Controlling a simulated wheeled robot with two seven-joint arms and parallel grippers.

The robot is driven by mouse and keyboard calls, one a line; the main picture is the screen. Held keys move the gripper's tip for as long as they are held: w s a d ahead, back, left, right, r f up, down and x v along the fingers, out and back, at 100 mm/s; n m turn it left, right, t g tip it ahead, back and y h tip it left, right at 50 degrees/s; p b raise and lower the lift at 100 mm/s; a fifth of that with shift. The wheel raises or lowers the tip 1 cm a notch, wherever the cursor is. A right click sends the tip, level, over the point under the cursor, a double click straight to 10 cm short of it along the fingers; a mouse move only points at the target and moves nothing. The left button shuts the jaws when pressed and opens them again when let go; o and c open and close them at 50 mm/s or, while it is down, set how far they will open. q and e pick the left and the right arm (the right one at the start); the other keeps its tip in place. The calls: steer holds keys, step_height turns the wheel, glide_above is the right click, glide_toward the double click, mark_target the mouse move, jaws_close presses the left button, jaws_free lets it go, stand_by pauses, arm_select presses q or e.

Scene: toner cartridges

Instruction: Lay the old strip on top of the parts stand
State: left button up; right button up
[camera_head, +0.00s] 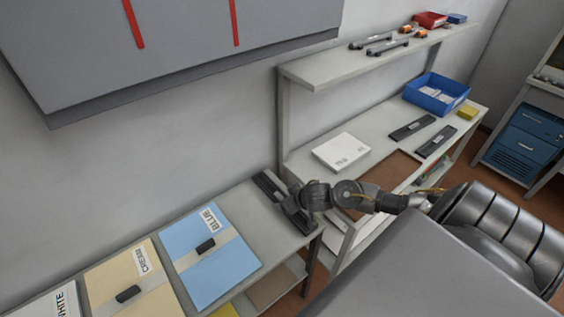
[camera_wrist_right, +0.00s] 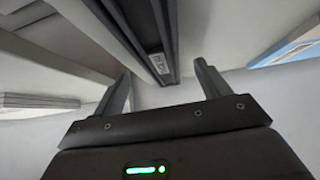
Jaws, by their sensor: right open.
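A long dark strip (camera_head: 268,186) lies on the grey low table at the end nearest the shelving. My right gripper (camera_head: 288,201) is at this strip and covers part of it. In the right wrist view a dark strip (camera_wrist_right: 138,30) with a small white label runs between the fingers of my right gripper (camera_wrist_right: 162,68). The fingers are apart, and I see no contact with the strip. Two similar dark strips, one (camera_head: 412,128) and another (camera_head: 436,141), lie on the shelving's worktop. I cannot tell which piece is the parts stand. My left gripper is not in view.
Blue (camera_head: 211,257) and cream (camera_head: 131,281) folders lie on the low table. The shelving worktop holds a white box (camera_head: 341,151), a brown mat (camera_head: 390,176) and a blue bin (camera_head: 436,93). Its upper shelf (camera_head: 330,68) holds two dark bars and a red tray (camera_head: 430,19).

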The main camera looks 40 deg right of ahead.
steer(key=shift+x, duration=1.4)
steer(key=c, duration=1.2)
steer(key=shift+r, duration=0.5)
step_height(320, 180, up, 3)
steer(key=shift+a+f, duration=0.1)
steer(key=s+a+r+p, duration=0.1)
steer(key=s+a+r, duration=0.3)
steer(key=s, duration=0.1)
steer(key=s+a+r+p, duration=0.2)
steer(key=s+a+r, duration=0.3)
steer(key=shift+s+a+r+p, duration=0.1)
steer(key=shift+a+p, duration=0.15)
steer(key=shift+p, duration=0.05)
